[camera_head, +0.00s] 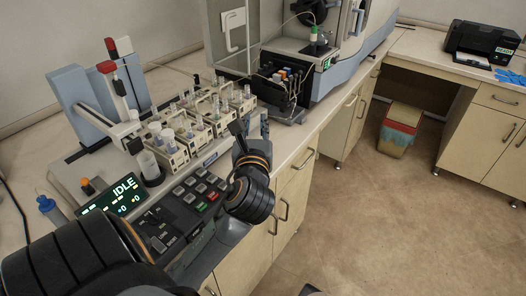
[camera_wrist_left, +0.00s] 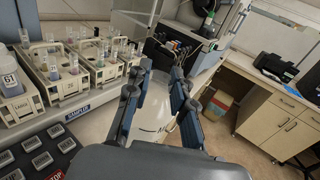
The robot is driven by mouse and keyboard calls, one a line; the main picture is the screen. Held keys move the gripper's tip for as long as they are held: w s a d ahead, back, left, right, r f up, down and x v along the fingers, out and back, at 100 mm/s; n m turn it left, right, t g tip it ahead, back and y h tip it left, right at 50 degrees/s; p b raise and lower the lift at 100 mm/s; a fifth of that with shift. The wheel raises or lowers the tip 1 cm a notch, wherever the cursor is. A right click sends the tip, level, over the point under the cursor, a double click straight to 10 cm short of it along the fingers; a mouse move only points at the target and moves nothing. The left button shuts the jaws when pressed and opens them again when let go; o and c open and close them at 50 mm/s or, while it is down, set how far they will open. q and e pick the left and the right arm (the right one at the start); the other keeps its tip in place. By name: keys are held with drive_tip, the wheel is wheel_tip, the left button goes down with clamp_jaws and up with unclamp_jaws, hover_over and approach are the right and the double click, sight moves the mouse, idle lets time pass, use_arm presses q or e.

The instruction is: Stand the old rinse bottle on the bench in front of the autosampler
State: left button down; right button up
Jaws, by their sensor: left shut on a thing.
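The autosampler (camera_head: 85,190) stands on the bench at the left of the head view, with an IDLE display and racks of vials. My left gripper (camera_head: 238,132) is at its front right corner, over the bench edge. In the left wrist view, its two fingers (camera_wrist_left: 158,95) stand apart around a pale, whitish thing (camera_wrist_left: 152,128), which I take to be the old rinse bottle. The palm and fingers hide most of it, and in the head view my gripper and wrist hide it. I cannot tell whether it touches the bench. My right gripper is out of view.
A clear container (camera_head: 149,166) sits in a dark holder on the autosampler. A blue-capped bottle (camera_head: 50,208) stands at far left. Beyond the racks is the spectrometer (camera_head: 345,62), with a dark rack of coloured-cap bottles (camera_head: 280,88) before it. Some bench (camera_head: 297,145) near there is bare.

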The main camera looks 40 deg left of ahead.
use_arm(q)
drive_tip(key=shift+w+a+n+g+y, duration=0.15)
drive_tip(key=shift+a+y, duration=0.05)
drive_tip(key=shift+a, duration=0.4)
drive_tip(key=shift+w+a+n+g+y, duration=0.15)
drive_tip(key=shift+a+y, duration=0.05)
drive_tip(key=shift+a, duration=0.4)
drive_tip(key=w+a+f+b, duration=0.1)
drive_tip(key=w+a+f, duration=0.6)
drive_tip(key=w+f, duration=0.3)
drive_tip(key=shift+w+a+f, duration=0.2)
drive_tip(key=shift+a+f, duration=0.2)
drive_tip(key=shift+f, duration=0.85)
drive_tip(key=shift+f, duration=0.15)
drive_tip(key=c, duration=1.1)
unclamp_jaws()
drive_tip(key=shift+c, duration=0.2)
